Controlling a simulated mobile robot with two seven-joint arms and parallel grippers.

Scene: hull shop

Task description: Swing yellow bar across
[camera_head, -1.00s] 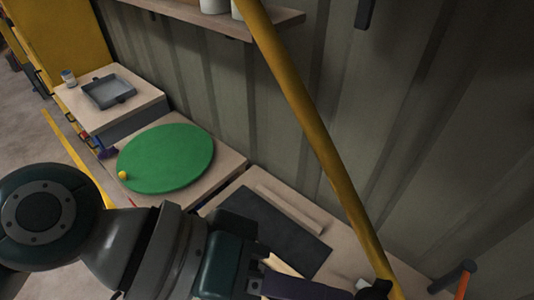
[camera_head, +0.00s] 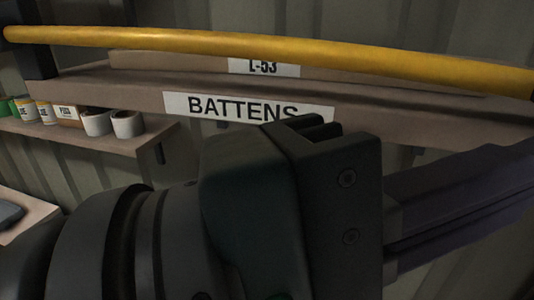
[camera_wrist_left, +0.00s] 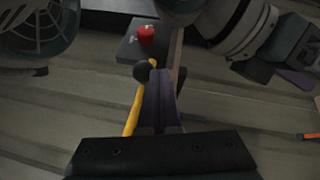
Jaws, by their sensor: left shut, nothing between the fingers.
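The long yellow bar (camera_head: 270,46) crosses the top of the head view, sloping slightly down to the right, in front of a batten rack. In the left wrist view the yellow bar (camera_wrist_left: 131,119) runs beside the left of my fingers, with a black ball (camera_wrist_left: 142,71) near their tips. My left gripper (camera_wrist_left: 158,76) is shut with nothing between its purple fingers. In the head view it lies below the bar and its fingertips (camera_head: 525,180) reach the right edge. Whether it touches the bar is unclear. My right gripper (camera_wrist_left: 298,82) shows partly at the wrist view's upper right; its opening is unclear.
The rack board (camera_head: 400,112) is labelled BATTENS (camera_head: 225,106). A shelf (camera_head: 130,142) with tins and cups stands at left. A red button (camera_wrist_left: 146,35) sits on a dark box (camera_wrist_left: 128,48) beyond my fingers. An orange-ended object (camera_wrist_left: 308,137) lies at the wrist view's right edge.

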